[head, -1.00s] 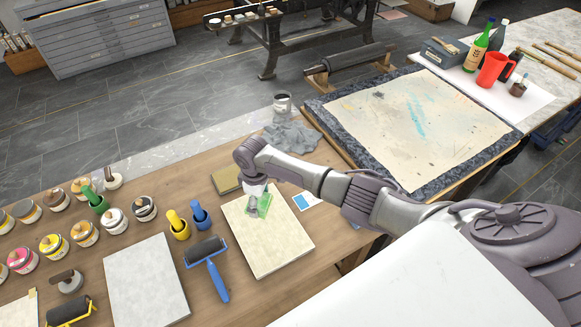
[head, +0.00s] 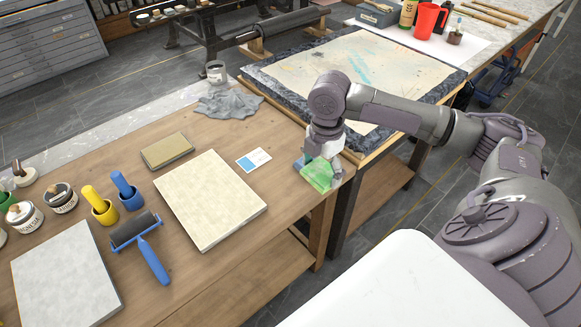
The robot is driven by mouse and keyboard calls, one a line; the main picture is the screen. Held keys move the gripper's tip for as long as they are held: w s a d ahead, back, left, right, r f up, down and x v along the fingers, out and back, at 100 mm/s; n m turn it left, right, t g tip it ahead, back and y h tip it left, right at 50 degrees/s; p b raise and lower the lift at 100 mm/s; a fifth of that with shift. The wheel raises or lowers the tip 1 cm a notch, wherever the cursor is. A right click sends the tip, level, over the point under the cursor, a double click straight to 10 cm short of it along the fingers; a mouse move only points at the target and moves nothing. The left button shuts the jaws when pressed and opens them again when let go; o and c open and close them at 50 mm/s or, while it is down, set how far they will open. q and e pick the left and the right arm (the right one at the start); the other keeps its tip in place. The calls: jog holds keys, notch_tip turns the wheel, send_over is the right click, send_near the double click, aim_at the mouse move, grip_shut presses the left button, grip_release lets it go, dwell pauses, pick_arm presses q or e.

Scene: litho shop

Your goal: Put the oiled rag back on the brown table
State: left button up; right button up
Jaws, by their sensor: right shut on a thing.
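My right gripper (head: 327,160) points down at the right edge of the brown table (head: 222,285). It is shut on a small green cloth-like piece (head: 318,176), which looks like a folded rag. A bit of blue shows beside its left side. I cannot tell whether the piece touches the table top. A grey crumpled cloth (head: 228,103) lies at the table's back edge. My left gripper is not in view.
A cream slab (head: 210,199), a tan block (head: 167,150), a blue-and-white card (head: 254,160) and a blue-handled roller (head: 143,245) lie on the table. A grey can (head: 216,73) stands at the back. Bare wood lies right of the slab. A padded press bed (head: 330,65) stands behind.

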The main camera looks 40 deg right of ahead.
send_over(282, 187)
notch_tip(282, 187, down, 7)
jog(key=shift+s+r, duration=0.15)
jog(key=shift+a, duration=0.1)
jog(key=shift+f, duration=2.15)
jog(key=shift+f, duration=0.1)
jog(key=o, duration=1)
notch_tip(282, 187, up, 12)
jog(key=shift+p, duration=0.3)
